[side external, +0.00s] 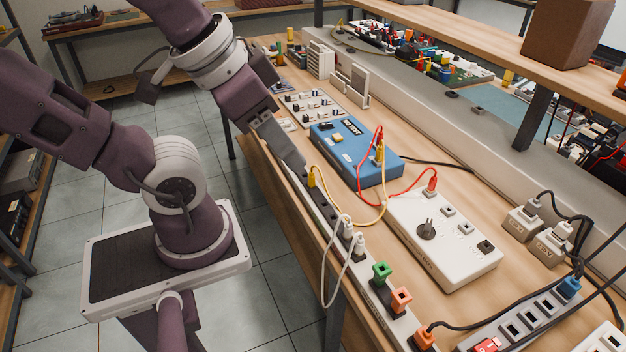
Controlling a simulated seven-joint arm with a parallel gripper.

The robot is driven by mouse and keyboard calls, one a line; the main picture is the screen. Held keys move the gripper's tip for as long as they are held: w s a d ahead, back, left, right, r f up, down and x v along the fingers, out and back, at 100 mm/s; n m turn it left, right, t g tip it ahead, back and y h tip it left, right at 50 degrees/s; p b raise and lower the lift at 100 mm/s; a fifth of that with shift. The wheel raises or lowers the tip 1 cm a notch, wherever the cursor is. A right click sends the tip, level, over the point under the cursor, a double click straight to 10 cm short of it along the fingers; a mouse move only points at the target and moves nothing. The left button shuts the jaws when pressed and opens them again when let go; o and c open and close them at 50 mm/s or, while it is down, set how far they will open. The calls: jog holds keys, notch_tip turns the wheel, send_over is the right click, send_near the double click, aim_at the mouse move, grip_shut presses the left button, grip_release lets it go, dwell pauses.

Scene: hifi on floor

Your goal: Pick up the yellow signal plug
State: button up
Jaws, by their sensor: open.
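A yellow plug (311,176) stands in the dark strip along the bench's front edge, with a yellow cable rising from it. A second yellow plug (380,153) stands on top of the blue box (370,165), beside a red cable. I cannot tell which of the two is the signal plug. My gripper (299,164) is open and points down just left of and above the plug in the strip. The two look very close; I cannot tell whether they touch. The gap between the fingers is hidden from this side.
A white box (445,240) with a red plug (431,181) stands right of the strip. White plugs (352,236), a green plug (381,272) and orange plugs (401,298) line the front edge. Looping red, yellow and white cables surround the area. A shelf (480,55) overhangs the back.

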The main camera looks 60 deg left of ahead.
dwell(0.5)
jog(key=m+g, duration=0.6)
jog(key=m, duration=1.2)
send_over(312, 175)
jog(key=f, duration=1.8)
jog(key=shift+s+d+f, duration=0.15)
jog(key=shift+s+f, duration=0.05)
jog(key=shift+f, duration=0.2)
notch_tip(312, 175, down, 7)
jog(key=shift+w+r, duration=0.15)
jog(key=shift+r, duration=0.05)
jog(key=shift+a+f, duration=0.2)
jog(key=shift+f, duration=0.25)
grip_shut()
